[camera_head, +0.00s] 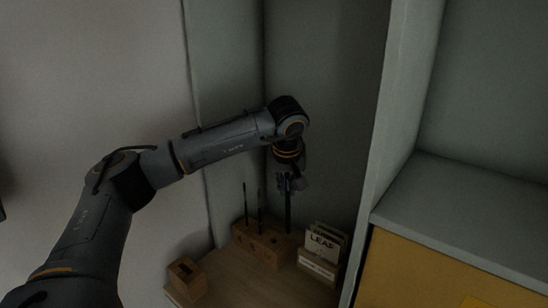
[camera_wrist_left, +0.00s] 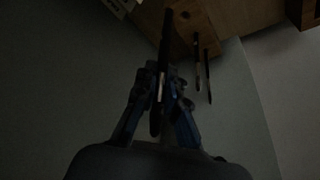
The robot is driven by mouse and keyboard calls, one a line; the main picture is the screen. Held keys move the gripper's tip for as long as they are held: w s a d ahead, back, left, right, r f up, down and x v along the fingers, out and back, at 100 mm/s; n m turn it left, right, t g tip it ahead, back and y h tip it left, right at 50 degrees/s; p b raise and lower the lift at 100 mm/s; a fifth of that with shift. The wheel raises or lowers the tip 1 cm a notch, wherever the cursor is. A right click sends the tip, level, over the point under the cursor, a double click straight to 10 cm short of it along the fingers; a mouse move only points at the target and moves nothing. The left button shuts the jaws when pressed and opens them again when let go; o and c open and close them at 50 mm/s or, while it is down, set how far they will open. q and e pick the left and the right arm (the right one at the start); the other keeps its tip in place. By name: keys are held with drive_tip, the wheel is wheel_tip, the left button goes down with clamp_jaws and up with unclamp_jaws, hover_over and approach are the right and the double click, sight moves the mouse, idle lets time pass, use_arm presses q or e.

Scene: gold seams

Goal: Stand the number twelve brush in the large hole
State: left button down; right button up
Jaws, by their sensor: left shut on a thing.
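My left gripper (camera_head: 290,184) points down above the wooden brush block and is shut on a dark, slim brush (camera_head: 288,214), which hangs about upright below it. In the left wrist view the brush (camera_wrist_left: 165,50) runs between the fingers of the gripper (camera_wrist_left: 160,100) toward the block (camera_wrist_left: 196,22). In the head view the brush's lower end meets the right end of the block (camera_head: 258,245); I cannot tell whether it is inside the large hole or just above or behind it. No number is readable on the brush. My right gripper is not in view.
Two thinner dark brushes (camera_head: 245,206) (camera_head: 259,207) stand in the block's left part. A card holder marked LEAF (camera_head: 318,262) stands close on the right. A small wooden box (camera_head: 186,279) sits at the front left of the wooden shelf (camera_head: 245,285). A partition (camera_head: 385,150) rises at right.

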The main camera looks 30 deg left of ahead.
use_arm(q)
drive_tip(key=shift+n+g+y, duration=0.3)
drive_tip(key=shift+n+y, duration=0.1)
drive_tip(key=shift+n, duration=0.4)
drive_tip(key=a+f+b, duration=0.3)
drive_tip(key=a+f, duration=0.1)
drive_tip(key=shift+w+a+b, duration=0.1)
drive_tip(key=shift+w+b, duration=0.1)
drive_tip(key=shift+b, duration=0.2)
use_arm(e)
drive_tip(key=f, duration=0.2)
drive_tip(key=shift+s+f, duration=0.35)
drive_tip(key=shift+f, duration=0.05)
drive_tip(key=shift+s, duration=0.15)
use_arm(q)
drive_tip(key=shift+f+p, duration=0.1)
drive_tip(key=shift+p, duration=0.2)
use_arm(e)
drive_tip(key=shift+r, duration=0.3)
use_arm(q)
drive_tip(key=shift+f, duration=0.5)
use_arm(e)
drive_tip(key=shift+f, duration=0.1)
